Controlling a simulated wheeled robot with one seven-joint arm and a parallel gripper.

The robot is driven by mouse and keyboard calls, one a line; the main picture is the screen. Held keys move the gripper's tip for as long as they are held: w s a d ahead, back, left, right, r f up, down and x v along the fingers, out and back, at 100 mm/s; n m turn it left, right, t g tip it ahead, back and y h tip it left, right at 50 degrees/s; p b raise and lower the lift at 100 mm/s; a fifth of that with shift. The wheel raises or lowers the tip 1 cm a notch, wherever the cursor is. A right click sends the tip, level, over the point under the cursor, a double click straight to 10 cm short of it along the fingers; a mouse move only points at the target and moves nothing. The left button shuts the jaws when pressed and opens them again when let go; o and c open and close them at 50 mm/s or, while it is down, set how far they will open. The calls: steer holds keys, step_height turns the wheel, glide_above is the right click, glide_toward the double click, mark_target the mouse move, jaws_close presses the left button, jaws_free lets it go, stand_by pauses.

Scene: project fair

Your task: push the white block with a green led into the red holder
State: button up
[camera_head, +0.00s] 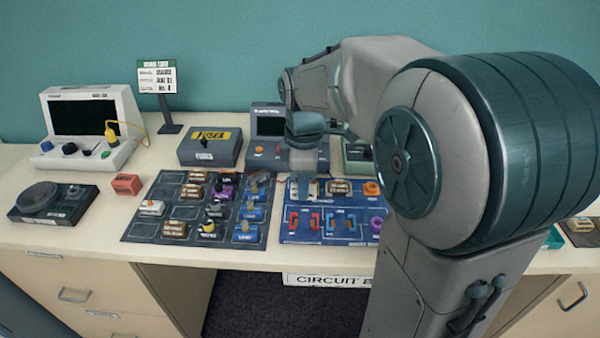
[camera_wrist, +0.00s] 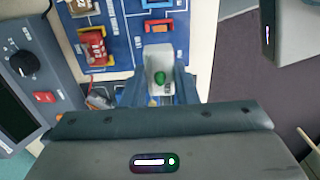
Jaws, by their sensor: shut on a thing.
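The white block with a green led (camera_wrist: 160,62) is between the fingers of my gripper (camera_wrist: 160,96) in the wrist view. My gripper is shut on it, with the green led facing the camera. The red holder (camera_wrist: 158,26) is on the blue board just above the block in that picture, and a gap of board shows between them. In the head view my gripper (camera_head: 305,180) is over the back left part of the blue board (camera_head: 287,238). The red holder (camera_head: 293,221) is in front of it there. The block is too small to make out clearly in the head view.
A dark board (camera_head: 140,232) with several blocks lies left of the blue board. A brown block (camera_head: 338,188), an orange ring (camera_head: 371,189) and a purple ring (camera_head: 376,225) are on the blue board. A grey device with a screen (camera_head: 271,124) stands behind. The desk's front edge is close.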

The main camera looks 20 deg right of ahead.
mark_target(304, 222)
steer(key=shift+s+d+f+b, duration=0.1)
steer(key=shift+f+b, duration=0.3)
steer(key=shift+f, duration=0.2)
step_height(304, 222, down, 3)
steer(key=b, duration=0.2)
steer(key=shift+f+b, duration=0.2)
steer(key=shift+b, duration=0.2)
steer(key=shift+f+b, duration=0.9)
steer(key=shift+f, duration=0.5)
steer(key=shift+f, duration=0.7)
stand_by(0.9)
steer(key=o, duration=1.5)
steer(key=shift+o, duration=0.2)
steer(key=shift+r, duration=0.1)
steer(key=shift+r+p, duration=3.1)
steer(key=shift+r, duration=0.9)
